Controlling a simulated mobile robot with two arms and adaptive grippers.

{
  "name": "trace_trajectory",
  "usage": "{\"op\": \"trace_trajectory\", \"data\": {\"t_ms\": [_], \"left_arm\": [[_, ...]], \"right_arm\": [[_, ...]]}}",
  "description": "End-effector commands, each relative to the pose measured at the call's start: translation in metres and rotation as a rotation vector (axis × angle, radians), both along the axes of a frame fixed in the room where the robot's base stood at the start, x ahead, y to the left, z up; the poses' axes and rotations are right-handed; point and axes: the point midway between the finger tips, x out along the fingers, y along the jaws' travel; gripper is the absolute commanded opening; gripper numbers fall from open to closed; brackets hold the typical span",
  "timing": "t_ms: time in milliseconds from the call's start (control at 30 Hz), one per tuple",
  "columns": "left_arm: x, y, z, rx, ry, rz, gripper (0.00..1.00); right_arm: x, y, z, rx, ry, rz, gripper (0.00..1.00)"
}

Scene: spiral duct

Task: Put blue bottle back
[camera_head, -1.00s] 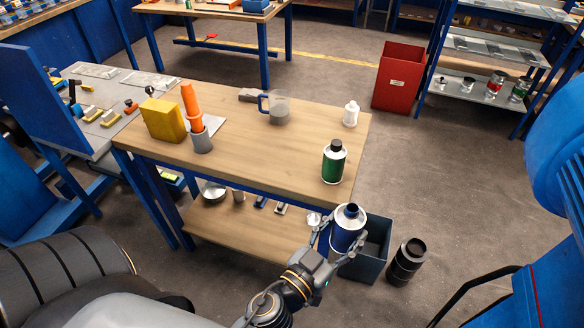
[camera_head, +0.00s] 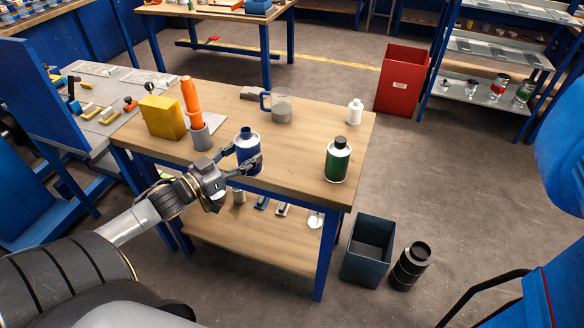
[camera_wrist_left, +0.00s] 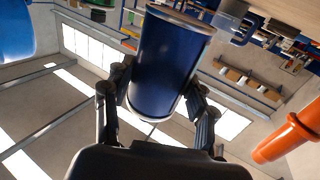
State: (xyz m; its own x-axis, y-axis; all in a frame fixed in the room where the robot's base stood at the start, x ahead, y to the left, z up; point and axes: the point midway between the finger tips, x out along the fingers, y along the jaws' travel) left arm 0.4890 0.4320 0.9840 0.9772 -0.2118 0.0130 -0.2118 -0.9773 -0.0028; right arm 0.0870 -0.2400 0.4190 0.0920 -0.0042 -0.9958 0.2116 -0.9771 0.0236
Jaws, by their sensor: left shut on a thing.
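The blue bottle (camera_head: 247,152) is upright at the front edge of the wooden table (camera_head: 300,180), with a white shoulder and dark cap. My left gripper (camera_head: 240,160) is shut on it, fingers on both sides. In the left wrist view the blue bottle (camera_wrist_left: 167,65) fills the middle between the two fingers (camera_wrist_left: 155,105). I cannot tell whether its base touches the tabletop. My right gripper is not in view.
A green bottle (camera_head: 338,160) stands to the right and a white bottle (camera_head: 354,112) behind it. A grey cup with orange cones (camera_head: 193,105), a yellow block (camera_head: 162,118) and a clear jug (camera_head: 279,106) are nearby. An open bin (camera_head: 368,252) stands on the floor.

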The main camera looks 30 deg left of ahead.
Motion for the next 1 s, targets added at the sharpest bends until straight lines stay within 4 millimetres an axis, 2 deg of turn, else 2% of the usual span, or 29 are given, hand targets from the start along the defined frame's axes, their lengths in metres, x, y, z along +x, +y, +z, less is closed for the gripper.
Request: {"op": "trace_trajectory", "data": {"t_ms": [33,100,200,367,467,867,1000], "left_arm": [[0.006,0.012,0.016,0.01,-0.001,-0.008,0.12],[0.012,0.025,0.036,0.007,-0.001,-0.009,0.12],[0.018,0.037,0.056,0.002,0.001,-0.008,0.12],[0.024,0.043,0.07,-0.004,-0.001,-0.008,0.12],[0.032,0.036,0.067,-0.006,-0.006,-0.007,0.12],[0.084,-0.01,0.039,-0.008,-0.006,-0.005,0.12],[0.102,-0.027,0.014,-0.012,-0.002,-0.005,0.12]], "right_arm": [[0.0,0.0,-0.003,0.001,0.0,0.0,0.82],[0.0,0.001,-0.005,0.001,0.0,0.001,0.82],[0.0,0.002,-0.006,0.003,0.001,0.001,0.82],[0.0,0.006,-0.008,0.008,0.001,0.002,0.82],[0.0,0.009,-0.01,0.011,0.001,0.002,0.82],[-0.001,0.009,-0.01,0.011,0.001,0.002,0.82],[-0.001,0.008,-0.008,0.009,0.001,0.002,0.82]]}}
